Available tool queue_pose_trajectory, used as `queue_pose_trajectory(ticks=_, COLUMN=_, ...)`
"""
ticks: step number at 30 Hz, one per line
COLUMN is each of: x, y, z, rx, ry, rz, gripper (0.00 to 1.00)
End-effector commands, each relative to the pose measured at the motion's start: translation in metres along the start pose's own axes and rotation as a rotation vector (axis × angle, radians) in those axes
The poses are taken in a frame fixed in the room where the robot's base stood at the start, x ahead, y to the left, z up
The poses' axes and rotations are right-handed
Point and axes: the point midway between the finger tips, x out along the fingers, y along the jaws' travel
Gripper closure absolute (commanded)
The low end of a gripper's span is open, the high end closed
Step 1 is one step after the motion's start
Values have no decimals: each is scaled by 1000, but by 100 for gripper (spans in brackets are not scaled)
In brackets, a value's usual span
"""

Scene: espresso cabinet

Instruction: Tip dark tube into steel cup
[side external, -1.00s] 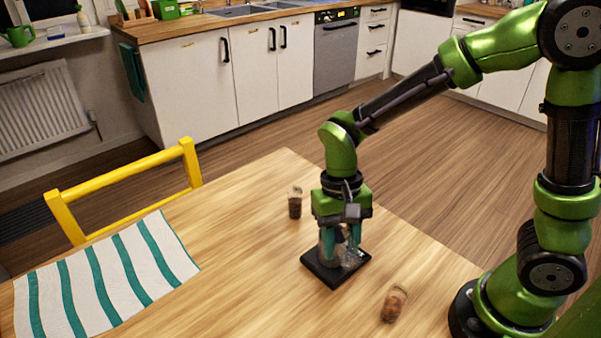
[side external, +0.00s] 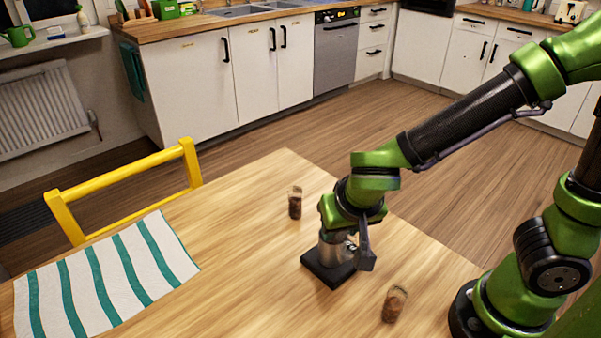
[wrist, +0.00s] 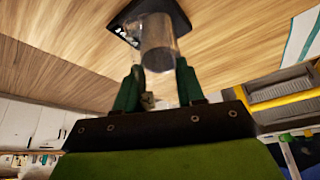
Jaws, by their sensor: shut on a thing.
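The steel cup (side external: 331,253) stands on a black square base (side external: 318,277) on the table. My gripper (wrist: 157,78) is tilted right over the cup, its hand crowding the cup's top in the side view. In the wrist view the jaws are shut on a clear, greyish tube (wrist: 158,45), with the black base (wrist: 181,13) behind it. The tube's contents cannot be made out, and the side view hides it behind the hand. A tube with dark contents (side external: 295,204) stands on the table behind the cup. Another, with browner contents (side external: 394,304), stands in front, to the right.
A white and teal striped cloth (side external: 105,275) lies on the table's left. A yellow chair (side external: 120,172) stands at the left edge. The wooden table (side external: 235,235) is clear between cloth and cup.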

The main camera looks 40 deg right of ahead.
Motion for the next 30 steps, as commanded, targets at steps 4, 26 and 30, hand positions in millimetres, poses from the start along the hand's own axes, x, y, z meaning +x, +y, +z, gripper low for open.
queue_pose_trajectory(ticks=4, x=-8, y=-1, z=-5, rx=-6, ry=116, rz=-3, gripper=92)
queue_pose_trajectory(ticks=26, x=-58, y=0, z=-38, rx=-6, ry=465, rz=0, gripper=92)
queue_pose_trajectory(ticks=30, x=-67, y=-1, z=-44, rx=-4, ry=557, rz=-2, gripper=92)
